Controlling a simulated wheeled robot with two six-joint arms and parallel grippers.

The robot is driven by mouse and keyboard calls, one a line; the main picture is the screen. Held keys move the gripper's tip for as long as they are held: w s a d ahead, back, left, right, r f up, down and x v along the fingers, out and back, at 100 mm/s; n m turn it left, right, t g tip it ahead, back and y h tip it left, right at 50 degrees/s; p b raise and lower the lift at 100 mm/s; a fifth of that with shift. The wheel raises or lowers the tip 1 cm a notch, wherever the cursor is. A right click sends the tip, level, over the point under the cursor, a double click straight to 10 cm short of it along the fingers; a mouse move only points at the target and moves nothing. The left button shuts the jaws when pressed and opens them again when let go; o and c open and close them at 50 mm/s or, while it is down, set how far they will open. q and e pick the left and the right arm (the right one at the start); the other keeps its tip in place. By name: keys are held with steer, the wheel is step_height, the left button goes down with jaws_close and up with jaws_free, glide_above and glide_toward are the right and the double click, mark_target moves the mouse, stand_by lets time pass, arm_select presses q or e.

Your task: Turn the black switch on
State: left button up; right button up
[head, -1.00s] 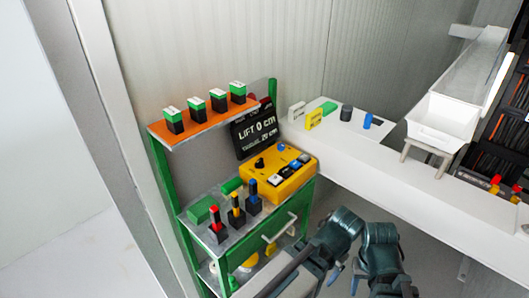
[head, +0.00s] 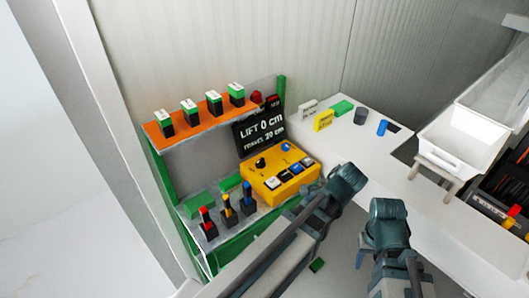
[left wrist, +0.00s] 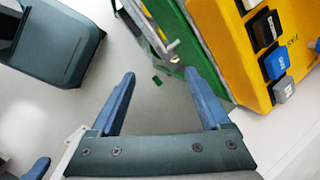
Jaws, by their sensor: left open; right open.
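A yellow control box (head: 268,182) stands on the green cart. On its top are a round black knob (head: 260,162), a blue knob (head: 286,148) and a row of white, black, blue and grey buttons. The black button (head: 283,176) also shows in the left wrist view (left wrist: 267,27). I cannot tell which black control is the switch. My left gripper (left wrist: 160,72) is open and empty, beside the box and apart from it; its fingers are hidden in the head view. My right gripper (head: 388,215) is right of the box, over the floor, its fingertips unclear.

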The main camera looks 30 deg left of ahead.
mark_target(260, 160)
arm_select(q)
steer(key=w+a+r+m+y+p, duration=0.5)
steer(key=w+a+r+m+p, duration=0.35)
steer(key=a+r, duration=0.4)
steer(key=shift+m, duration=0.25)
steer(key=b+x, duration=1)
steer(key=x, duration=0.2)
steer(key=shift+d+f, duration=0.15)
steer(key=shift+d, duration=0.05)
steer(key=shift+w+a+f+b, duration=0.1)
steer(key=shift+a+f+b, duration=0.2)
steer(key=shift+a, duration=0.2)
jaws_close()
